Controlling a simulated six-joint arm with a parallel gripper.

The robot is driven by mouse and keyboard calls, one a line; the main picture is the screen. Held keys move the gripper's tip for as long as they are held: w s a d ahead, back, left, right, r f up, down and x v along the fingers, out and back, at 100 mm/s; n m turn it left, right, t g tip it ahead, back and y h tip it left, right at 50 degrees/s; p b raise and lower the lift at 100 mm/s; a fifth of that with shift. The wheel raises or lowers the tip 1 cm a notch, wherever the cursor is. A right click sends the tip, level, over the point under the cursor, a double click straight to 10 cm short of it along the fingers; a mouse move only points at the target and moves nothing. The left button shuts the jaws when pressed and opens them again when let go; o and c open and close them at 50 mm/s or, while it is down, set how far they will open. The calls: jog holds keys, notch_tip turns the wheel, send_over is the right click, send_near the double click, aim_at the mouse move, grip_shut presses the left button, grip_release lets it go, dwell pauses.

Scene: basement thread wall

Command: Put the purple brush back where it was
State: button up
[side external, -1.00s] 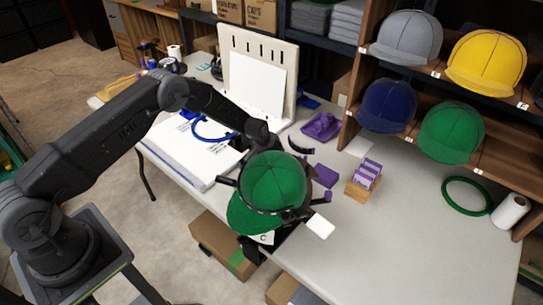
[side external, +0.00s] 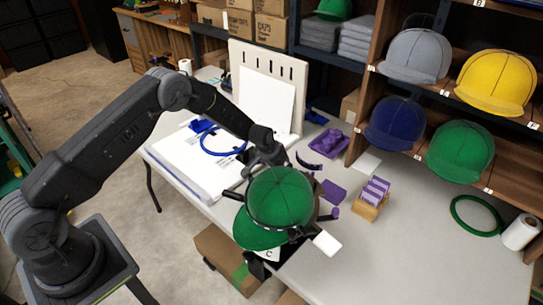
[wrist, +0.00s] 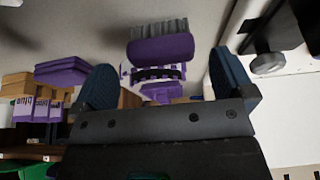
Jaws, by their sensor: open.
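The purple brush (wrist: 160,48), with a purple back and grey bristles, lies beyond my fingertips in the wrist view, between them in the picture. Right by it is a purple piece with a dark band (wrist: 158,74). My gripper (wrist: 165,82) is open, with a dark blue pad on each side and nothing held between them. In the side view my gripper (side external: 268,158) is just behind the green cap on the stand (side external: 280,197), which partly hides it. I cannot tell for certain which purple thing there is the brush.
A purple tray (side external: 329,142), a purple block (side external: 333,191) and a wooden holder (side external: 369,209) with purple cards are on the table (side external: 420,235). A white machine or board (side external: 190,168) lies left. Caps fill the right shelves. The table's right part is mostly clear.

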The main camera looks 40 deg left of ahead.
jog(key=s+d+f+v, duration=0.1)
jog(key=s+d+v, duration=0.1)
jog(key=v, duration=1.6)
jog(key=s+d+f+v, duration=0.1)
jog(key=s+d+v, duration=0.1)
jog(key=v, duration=1.6)
jog(key=s+r, duration=0.2)
jog(key=s, duration=0.9)
jog(key=s+r+t, duration=0.1)
jog(key=s+r, duration=0.1)
jog(key=s, duration=0.9)
jog(key=shift+d+r, duration=0.2)
jog(key=shift+d, duration=0.25)
